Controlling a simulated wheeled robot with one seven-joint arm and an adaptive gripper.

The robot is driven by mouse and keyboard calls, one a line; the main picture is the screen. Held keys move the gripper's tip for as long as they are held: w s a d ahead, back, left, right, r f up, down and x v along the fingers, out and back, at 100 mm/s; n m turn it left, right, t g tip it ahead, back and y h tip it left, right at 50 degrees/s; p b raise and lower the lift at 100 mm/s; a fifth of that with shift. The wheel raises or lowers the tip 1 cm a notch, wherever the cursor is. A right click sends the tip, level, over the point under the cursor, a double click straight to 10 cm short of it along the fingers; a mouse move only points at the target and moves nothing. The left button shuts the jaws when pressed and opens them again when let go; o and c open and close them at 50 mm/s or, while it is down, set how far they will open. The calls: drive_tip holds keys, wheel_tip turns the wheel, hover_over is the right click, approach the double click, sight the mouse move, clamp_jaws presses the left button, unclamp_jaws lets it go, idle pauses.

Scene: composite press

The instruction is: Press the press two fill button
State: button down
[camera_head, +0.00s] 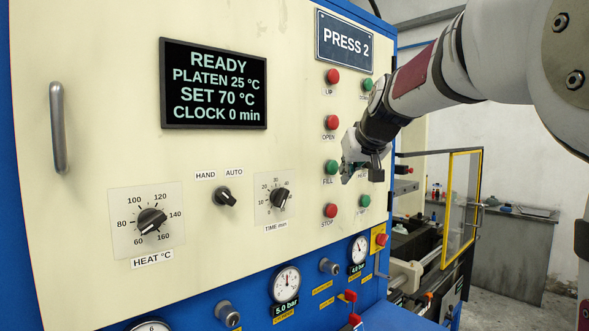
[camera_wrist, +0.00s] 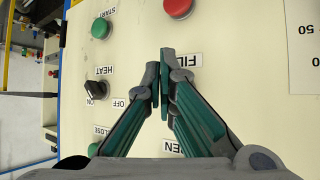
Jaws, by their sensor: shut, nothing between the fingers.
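The green FILL button (camera_head: 331,167) sits on the cream panel, with its FILL label (camera_head: 327,181) just below it. It is under the red OPEN button (camera_head: 331,122) and above the red STOP button (camera_head: 330,211). My gripper (camera_head: 347,173) is shut and empty, its tips close to the right of the FILL button. I cannot tell whether they touch the panel. In the wrist view the panel appears upside down. The closed fingertips (camera_wrist: 160,78) are beside the FILL label (camera_wrist: 187,60), and the fingers hide the button there.
The red STOP button (camera_wrist: 178,8), green START button (camera_wrist: 100,28), HEAT knob (camera_wrist: 96,90) and green CLOSE button (camera_wrist: 93,150) surround my fingers in the wrist view. The PRESS 2 sign (camera_head: 344,42) is above. A yellow-framed guard (camera_head: 461,207) stands at the right.

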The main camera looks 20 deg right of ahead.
drive_tip(key=shift+w, duration=0.2)
idle(0.7)
drive_tip(key=shift+w+a, duration=0.15)
drive_tip(key=shift+w, duration=0.1)
drive_tip(key=shift+w+a+b, duration=0.2)
drive_tip(key=shift+w+b, duration=0.2)
drive_tip(key=shift+w, duration=0.15)
idle(1.0)
drive_tip(key=shift+s, duration=0.1)
drive_tip(key=shift+s+d+p, duration=0.35)
drive_tip(key=shift+s+p, duration=0.35)
drive_tip(key=shift+s, duration=0.2)
drive_tip(key=s+p, duration=0.1)
drive_tip(key=s+d+p, duration=0.1)
drive_tip(key=s, duration=0.1)
drive_tip(key=s+p, duration=0.1)
drive_tip(key=shift+s+d, duration=0.35)
idle(0.7)
